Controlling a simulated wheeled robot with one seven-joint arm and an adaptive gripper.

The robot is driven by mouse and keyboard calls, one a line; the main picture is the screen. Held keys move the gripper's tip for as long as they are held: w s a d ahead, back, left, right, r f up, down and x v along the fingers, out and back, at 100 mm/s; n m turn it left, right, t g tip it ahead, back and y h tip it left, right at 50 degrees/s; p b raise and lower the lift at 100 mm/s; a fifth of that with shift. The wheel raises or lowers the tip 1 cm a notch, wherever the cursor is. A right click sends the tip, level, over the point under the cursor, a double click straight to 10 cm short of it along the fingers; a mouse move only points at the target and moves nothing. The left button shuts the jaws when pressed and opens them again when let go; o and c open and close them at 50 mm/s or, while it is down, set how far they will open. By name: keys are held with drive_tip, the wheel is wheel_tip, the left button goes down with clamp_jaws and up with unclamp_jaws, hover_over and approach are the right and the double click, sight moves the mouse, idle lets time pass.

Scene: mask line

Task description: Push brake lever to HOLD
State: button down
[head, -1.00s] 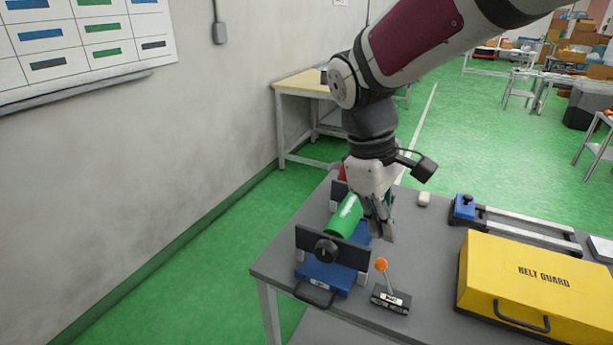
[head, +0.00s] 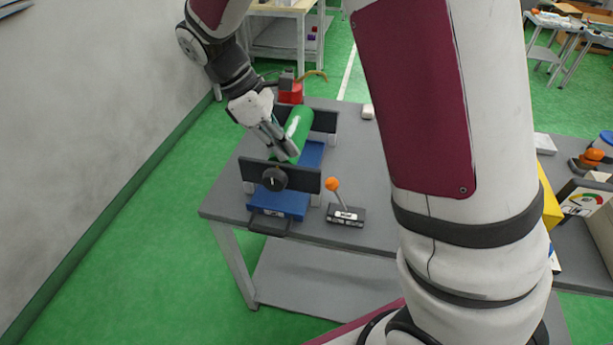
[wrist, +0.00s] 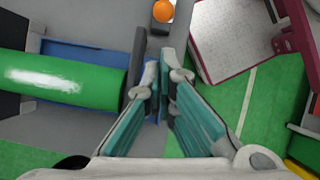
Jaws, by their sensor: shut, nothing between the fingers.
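The brake lever has an orange ball knob (head: 332,184) on a thin stem, leaning left and back from its small black base (head: 346,217). The base has a white label on its front, too small to read surely. The orange knob also shows at the top of the wrist view (wrist: 163,11). My gripper (head: 288,154) is shut and empty, pointing down and right beside the green roller (head: 299,128). Its fingertips are left of and behind the lever, apart from the knob. In the wrist view the closed fingertips (wrist: 163,64) lie below the knob.
A black plate with a round dark knob (head: 275,178) stands at the roller's near end, close to my fingertips. The blue roller base (head: 280,204) sits on the grey table (head: 228,196). My own arm hides much of the table's right side.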

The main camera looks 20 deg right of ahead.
approach(338, 196)
drive_tip(key=f, duration=0.1)
drive_tip(key=w+a+f, duration=0.1)
drive_tip(key=f, duration=0.3)
drive_tip(key=shift+w+a, duration=0.3)
drive_tip(key=shift+s+d+r+y+p, duration=0.2)
drive_tip(key=shift+d+r+y+p, duration=0.15)
drive_tip(key=shift+p, duration=0.2)
